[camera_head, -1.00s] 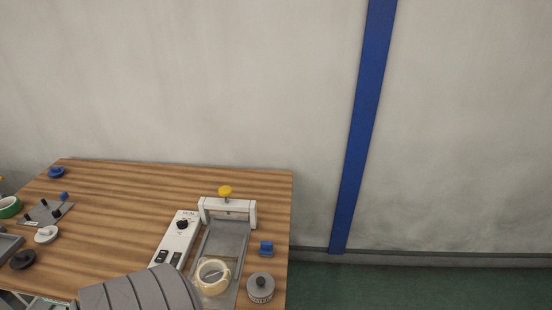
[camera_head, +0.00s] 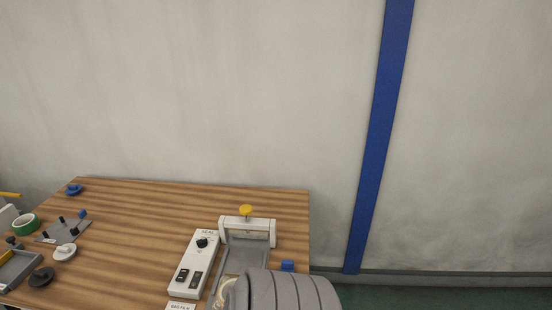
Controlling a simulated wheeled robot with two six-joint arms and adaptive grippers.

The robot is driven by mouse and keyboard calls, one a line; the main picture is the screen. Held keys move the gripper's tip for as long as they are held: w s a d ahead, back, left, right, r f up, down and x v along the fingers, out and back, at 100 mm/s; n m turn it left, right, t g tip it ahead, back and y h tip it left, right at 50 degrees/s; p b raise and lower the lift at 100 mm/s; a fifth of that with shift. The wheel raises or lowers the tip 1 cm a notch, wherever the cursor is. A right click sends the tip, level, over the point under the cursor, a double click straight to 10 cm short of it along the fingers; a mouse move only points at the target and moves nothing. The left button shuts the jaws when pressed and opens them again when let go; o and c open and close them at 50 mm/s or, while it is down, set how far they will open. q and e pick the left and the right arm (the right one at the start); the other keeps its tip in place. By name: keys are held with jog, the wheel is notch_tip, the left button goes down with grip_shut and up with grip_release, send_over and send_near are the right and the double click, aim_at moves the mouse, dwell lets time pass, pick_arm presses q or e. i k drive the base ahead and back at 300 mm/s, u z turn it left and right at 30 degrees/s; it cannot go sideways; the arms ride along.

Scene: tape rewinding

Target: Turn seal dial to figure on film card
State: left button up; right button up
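The seal dial is a small black knob (camera_head: 202,243) near the top of a white control box (camera_head: 180,290) lettered SEAL. Its pointer setting is too small to read. Two dark switches (camera_head: 188,278) sit below it. A white card (camera_head: 180,306) shows partly at the bottom edge, just below the box; its print is too small to read and I cannot tell if it is the film card. A grey ribbed arm part of mine covers the bottom centre, right of the box. Neither gripper is in view.
A grey plate with a white frame (camera_head: 248,232) and yellow knob (camera_head: 245,210) stands right of the box. A blue block (camera_head: 287,265) is beside it. Green tape (camera_head: 26,224), a peg plate (camera_head: 66,231) and round caps lie at left. The table middle is clear.

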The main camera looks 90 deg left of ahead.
aim_at(202, 243)
jog(key=u, duration=0.05)
jog(key=k, duration=1.4)
jog(key=u, duration=0.05)
